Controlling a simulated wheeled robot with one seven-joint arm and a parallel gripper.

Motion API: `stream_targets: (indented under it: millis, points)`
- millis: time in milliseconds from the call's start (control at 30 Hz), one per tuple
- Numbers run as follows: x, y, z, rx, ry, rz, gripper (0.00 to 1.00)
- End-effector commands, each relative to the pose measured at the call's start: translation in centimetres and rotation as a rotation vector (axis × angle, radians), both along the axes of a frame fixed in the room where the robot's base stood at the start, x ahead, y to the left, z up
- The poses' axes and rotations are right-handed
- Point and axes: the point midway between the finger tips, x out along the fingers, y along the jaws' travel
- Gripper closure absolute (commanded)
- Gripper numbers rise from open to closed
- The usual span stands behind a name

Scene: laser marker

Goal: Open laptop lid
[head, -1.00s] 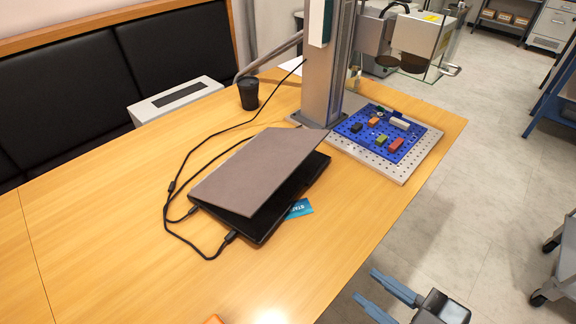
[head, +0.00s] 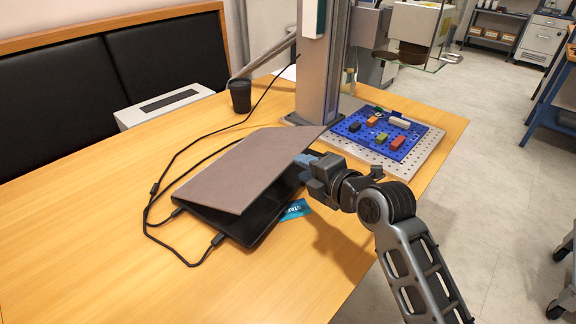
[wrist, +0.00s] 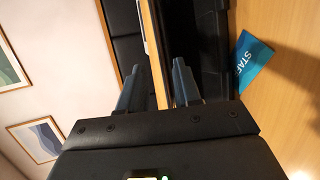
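The laptop's grey-brown lid (head: 250,168) is tilted partly open above its black base (head: 250,228) on the wooden table. My gripper (head: 306,160) is at the lid's right edge, near the far right corner. In the wrist view my gripper (wrist: 158,78) has its two blue fingers apart. The lid's thin edge (wrist: 155,45) appears between them, with the black base (wrist: 205,45) on the right. I cannot tell whether either finger touches the lid.
A blue card (head: 294,210) lies by the base's right side. Black cables (head: 150,212) run from the laptop's left. A metal column (head: 318,75) and a blue plate (head: 382,136) with small blocks stand behind. A black cup (head: 240,96) is at the back. The table's front left is clear.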

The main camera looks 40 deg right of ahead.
Motion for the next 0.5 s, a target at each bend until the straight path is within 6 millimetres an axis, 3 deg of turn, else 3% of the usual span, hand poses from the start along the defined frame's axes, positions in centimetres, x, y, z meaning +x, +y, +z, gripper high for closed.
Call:
stream_targets:
  millis: [167,500]
  points:
    - [1.3,-0.5,-0.1,-0.02,0.004,0.007,0.67]
    - [5.9,-1.4,-1.7,-0.018,0.003,0.008,0.67]
